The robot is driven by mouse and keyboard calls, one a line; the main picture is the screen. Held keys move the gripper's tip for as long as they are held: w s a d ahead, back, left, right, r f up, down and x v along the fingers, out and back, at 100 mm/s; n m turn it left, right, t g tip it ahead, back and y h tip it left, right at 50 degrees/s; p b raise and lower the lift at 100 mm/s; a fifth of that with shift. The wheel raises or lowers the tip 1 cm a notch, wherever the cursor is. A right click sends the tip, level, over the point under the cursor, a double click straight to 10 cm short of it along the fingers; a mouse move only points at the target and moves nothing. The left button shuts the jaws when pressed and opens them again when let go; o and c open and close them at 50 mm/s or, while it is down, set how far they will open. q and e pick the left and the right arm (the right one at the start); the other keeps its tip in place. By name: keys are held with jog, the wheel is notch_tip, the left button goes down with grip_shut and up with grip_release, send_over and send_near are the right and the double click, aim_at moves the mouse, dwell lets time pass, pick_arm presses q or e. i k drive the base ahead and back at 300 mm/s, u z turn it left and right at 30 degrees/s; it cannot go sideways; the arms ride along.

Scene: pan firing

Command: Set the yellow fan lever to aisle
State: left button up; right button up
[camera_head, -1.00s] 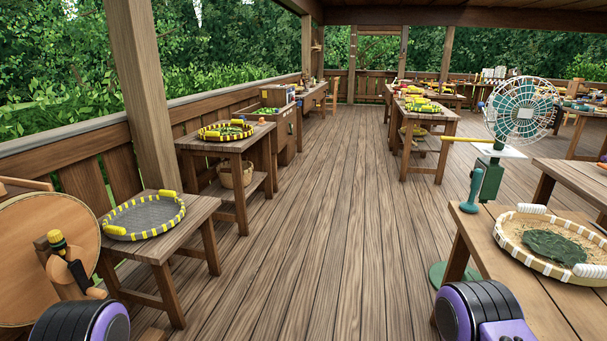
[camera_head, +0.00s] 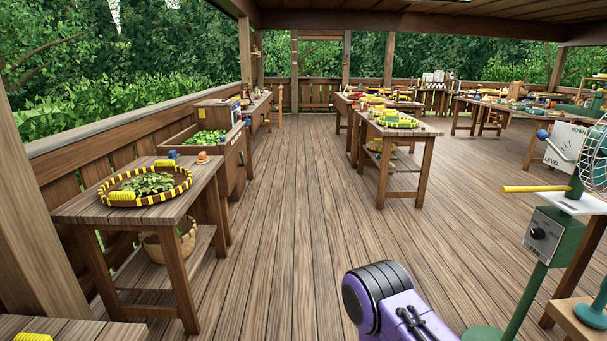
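The yellow fan lever (camera_head: 533,188) sticks out to the left, roughly level, from the green fan stand at the right edge. The wire fan head (camera_head: 597,158) above it is cut off by the picture edge. A box with a black dial (camera_head: 543,233) sits on the post below the lever. Any aisle marking is not readable. Neither gripper is in view.
Another table (camera_head: 398,128) stands ahead. The wooden floor (camera_head: 300,225) between is clear.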

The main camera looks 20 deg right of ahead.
aim_at(569, 138)
jog(key=z, duration=0.3)
jog(key=i, duration=1.1)
jog(key=z, duration=1.75)
jog(key=i, duration=0.85)
jog(key=z, duration=0.85)
